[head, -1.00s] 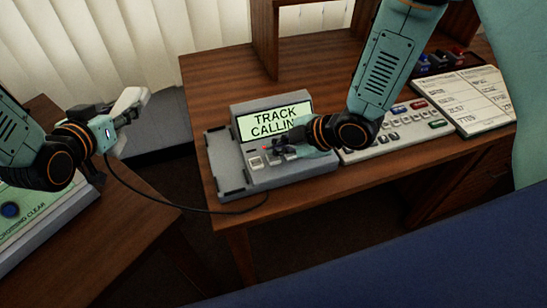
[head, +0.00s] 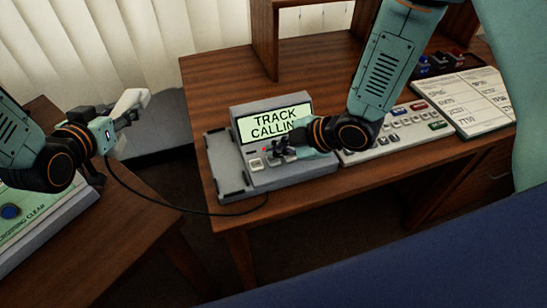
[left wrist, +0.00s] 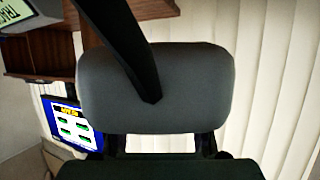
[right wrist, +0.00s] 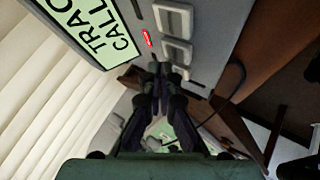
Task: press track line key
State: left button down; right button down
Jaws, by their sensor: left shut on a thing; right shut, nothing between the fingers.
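The grey desk phone (head: 235,178) stands on the wooden desk, and its screen (head: 273,121) reads "TRACK CALLIN", cut off by my right arm. Pale keys (head: 256,164) sit below the screen beside a small red light (right wrist: 147,37). My right gripper (head: 283,149) is shut and empty, its tips over the keys at the right of the row. In the right wrist view two keys (right wrist: 173,20) show clear; another is partly behind the fingertips. I cannot tell whether they touch it. My left gripper (head: 127,116) is shut on the handset (head: 131,101), raised left of the phone.
A black cord (head: 150,200) hangs from the handset side to the phone. A panel of coloured buttons (head: 405,122) and a printed sheet (head: 480,98) lie right of the phone. A green panel (head: 40,222) is on the left desk. A wooden shelf (head: 263,40) stands behind.

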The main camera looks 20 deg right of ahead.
aim_at(277, 161)
jog(key=shift+f, duration=0.1)
jog(key=shift+s+f, duration=0.1)
pick_arm(q)
jog(key=shift+f, duration=0.15)
pick_arm(e)
jog(key=shift+f, duration=0.2)
pick_arm(q)
jog(key=shift+f+b, duration=0.2)
jog(key=shift+b, duration=0.2)
pick_arm(e)
jog(key=shift+f, duration=0.4)
dwell(0.3)
pick_arm(q)
jog(key=shift+r, duration=0.15)
pick_arm(e)
jog(key=shift+r, duration=0.15)
pick_arm(q)
jog(key=shift+r+p, duration=0.7)
jog(key=shift+p, duration=0.15)
pick_arm(e)
jog(key=shift+r, duration=0.7)
